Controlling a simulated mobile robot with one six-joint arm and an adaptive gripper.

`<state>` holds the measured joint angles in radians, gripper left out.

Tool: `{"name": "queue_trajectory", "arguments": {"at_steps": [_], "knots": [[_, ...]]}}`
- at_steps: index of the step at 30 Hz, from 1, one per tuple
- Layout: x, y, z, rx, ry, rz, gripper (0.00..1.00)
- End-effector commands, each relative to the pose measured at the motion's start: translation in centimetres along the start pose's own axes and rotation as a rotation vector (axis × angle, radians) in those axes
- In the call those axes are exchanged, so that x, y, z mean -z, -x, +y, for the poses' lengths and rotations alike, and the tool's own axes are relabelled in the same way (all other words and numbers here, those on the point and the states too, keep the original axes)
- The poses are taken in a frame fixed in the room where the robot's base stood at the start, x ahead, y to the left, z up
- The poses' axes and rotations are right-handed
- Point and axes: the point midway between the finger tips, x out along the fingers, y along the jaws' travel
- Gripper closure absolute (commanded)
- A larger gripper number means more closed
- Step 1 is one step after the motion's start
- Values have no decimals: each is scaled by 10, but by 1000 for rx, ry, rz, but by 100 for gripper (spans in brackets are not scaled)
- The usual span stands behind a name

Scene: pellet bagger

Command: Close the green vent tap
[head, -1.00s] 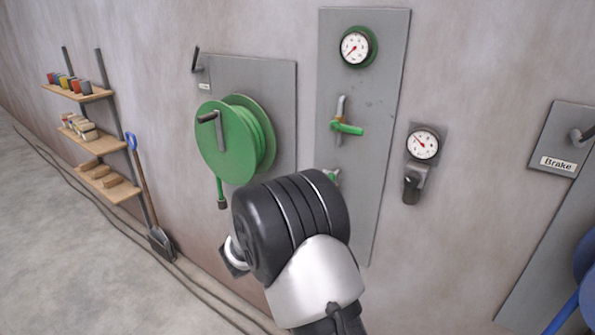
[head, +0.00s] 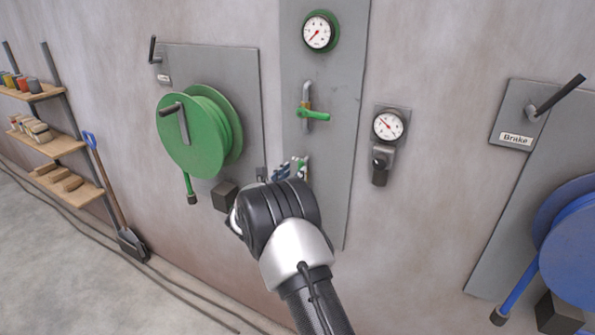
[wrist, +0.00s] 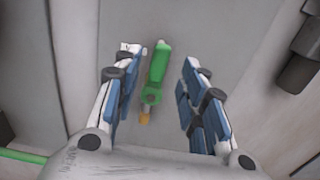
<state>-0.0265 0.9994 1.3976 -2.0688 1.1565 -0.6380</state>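A small green tap (wrist: 153,88) is on the grey panel (wrist: 180,22), with a green handle pointing up and a yellow-orange part below. In the wrist view it shows between the two fingers of my gripper (wrist: 160,56), which is open with a gap to the handle on both sides. I see no clear contact. In the head view my gripper (head: 290,168) is in front of the lower part of the panel and hides most of this tap; a bit of green shows by the fingers. Above it, another green-handled tap (head: 313,115) has its lever lying sideways.
A green-rimmed gauge (head: 319,32) is at the panel top. A green hose reel (head: 190,135) is close on the left. A second gauge (head: 388,126) with a dark fitting (head: 380,166) is on the right. A blue reel (head: 570,250) stands further right.

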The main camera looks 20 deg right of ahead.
Motion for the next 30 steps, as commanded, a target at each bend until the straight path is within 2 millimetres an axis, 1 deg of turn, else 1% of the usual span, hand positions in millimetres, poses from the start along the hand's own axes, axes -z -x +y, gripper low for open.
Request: {"name": "queue_trajectory", "arguments": {"at_steps": [1,6,10,18,30], "knots": [[1,-10,-1,2,-1,-1,62],[1,-29,-1,2,0,0,62],[0,-35,0,0,-1,0,62],[0,-36,0,0,0,1,62],[0,-36,0,0,0,0,88]]}}
